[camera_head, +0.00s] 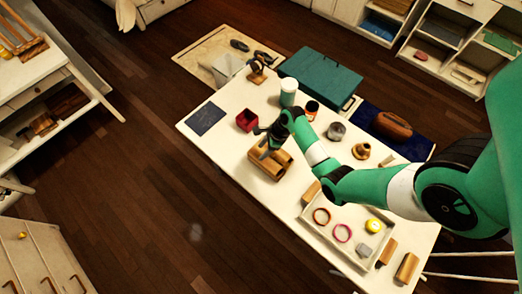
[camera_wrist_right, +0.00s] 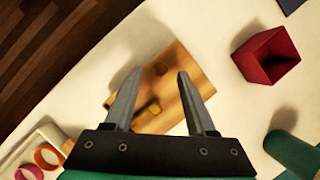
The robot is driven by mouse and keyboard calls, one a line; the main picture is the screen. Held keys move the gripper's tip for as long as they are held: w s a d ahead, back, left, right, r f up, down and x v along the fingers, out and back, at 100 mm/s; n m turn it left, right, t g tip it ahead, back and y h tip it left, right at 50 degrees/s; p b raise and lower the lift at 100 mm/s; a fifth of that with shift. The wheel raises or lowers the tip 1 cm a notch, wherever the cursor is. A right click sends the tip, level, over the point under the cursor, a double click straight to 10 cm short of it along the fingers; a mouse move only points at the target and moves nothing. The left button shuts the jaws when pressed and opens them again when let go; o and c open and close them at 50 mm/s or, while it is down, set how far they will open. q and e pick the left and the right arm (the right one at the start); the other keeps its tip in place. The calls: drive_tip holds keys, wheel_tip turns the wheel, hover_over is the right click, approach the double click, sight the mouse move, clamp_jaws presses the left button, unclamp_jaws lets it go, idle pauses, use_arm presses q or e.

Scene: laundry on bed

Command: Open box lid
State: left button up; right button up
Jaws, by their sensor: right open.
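A wooden box (camera_head: 269,165) with a rounded, light brown body lies on the white table. In the right wrist view the box (camera_wrist_right: 190,98) shows a small raised piece, perhaps a handle, on its top. My right gripper (camera_head: 266,147) is over the far side of the box in the head view. In the right wrist view the right gripper (camera_wrist_right: 160,73) is open, its two fingers spread above the box with nothing held between them. I cannot tell whether the fingertips touch the box. The lid appears closed. My left gripper is not in view.
A white tray (camera_head: 324,232) with rings lies nearer the front. A teal case (camera_head: 320,78) stands at the back. The table's left edge is mostly clear.

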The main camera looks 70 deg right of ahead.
drive_tip(key=shift+x, duration=0.95)
drive_tip(key=shift+r, duration=0.1)
clamp_jaws()
idle(0.6)
